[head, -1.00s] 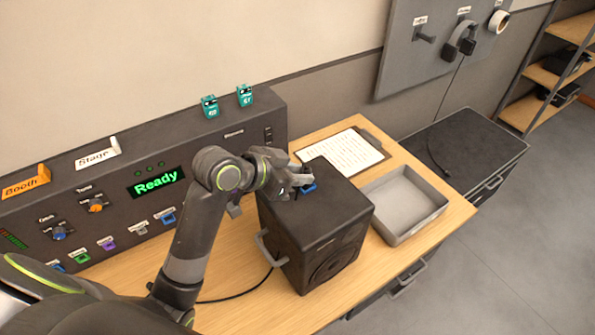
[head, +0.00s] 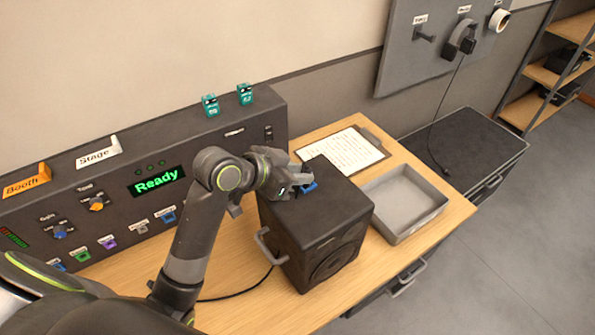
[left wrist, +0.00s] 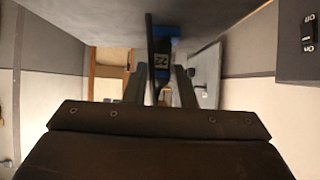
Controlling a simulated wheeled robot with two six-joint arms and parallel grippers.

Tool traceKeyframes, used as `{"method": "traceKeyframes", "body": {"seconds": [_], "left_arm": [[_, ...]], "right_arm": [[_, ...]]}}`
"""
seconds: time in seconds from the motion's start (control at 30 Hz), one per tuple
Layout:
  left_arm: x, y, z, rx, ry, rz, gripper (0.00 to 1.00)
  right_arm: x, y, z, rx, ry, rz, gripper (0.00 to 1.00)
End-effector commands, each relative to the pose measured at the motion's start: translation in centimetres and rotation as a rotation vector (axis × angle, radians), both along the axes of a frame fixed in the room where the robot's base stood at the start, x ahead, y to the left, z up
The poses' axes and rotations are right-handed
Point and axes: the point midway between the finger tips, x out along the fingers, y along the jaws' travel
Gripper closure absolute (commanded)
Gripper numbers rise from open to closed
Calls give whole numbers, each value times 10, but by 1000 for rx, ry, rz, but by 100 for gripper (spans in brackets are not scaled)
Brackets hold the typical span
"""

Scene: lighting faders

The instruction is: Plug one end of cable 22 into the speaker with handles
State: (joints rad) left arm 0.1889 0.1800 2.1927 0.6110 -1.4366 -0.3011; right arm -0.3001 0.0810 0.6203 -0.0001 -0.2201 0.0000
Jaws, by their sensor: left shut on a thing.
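The speaker with handles (head: 330,205) is a black box on the wooden desk, with a grey handle (head: 268,247) on its left side. In the left wrist view the plug (left wrist: 160,68) carries a "22" label and sits between the fingers, close to a dark surface. I cannot tell if it is seated in a socket. Black cable (head: 235,296) lies on the desk left of the speaker. My right gripper is out of view.
A mixing console (head: 120,185) with a "Ready" screen stands behind and left. A grey tray (head: 405,235) and a clipboard (head: 342,150) lie right of and behind the speaker. Headphones (head: 460,38) hang on a wall panel. The desk in front of the console is partly clear.

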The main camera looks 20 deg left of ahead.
Motion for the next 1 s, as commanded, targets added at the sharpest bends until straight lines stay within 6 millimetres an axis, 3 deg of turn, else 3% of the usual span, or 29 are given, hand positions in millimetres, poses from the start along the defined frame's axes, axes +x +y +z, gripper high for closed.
{"method": "traceKeyframes", "body": {"seconds": [0.17, 0.2, 0.37, 0.77, 1.0], "left_arm": [[-2, 1, -6, 3, 20, -1, 100], [-2, 1, -7, 3, 20, -1, 72], [-2, 1, -5, 3, 15, 0, 52], [-4, 4, 0, 5, 7, 0, 51], [-26, 21, 18, 9, 6, 1, 51]], "right_arm": [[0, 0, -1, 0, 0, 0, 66], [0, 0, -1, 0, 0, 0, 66], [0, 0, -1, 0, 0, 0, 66], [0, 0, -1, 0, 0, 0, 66], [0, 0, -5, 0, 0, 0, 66]]}}
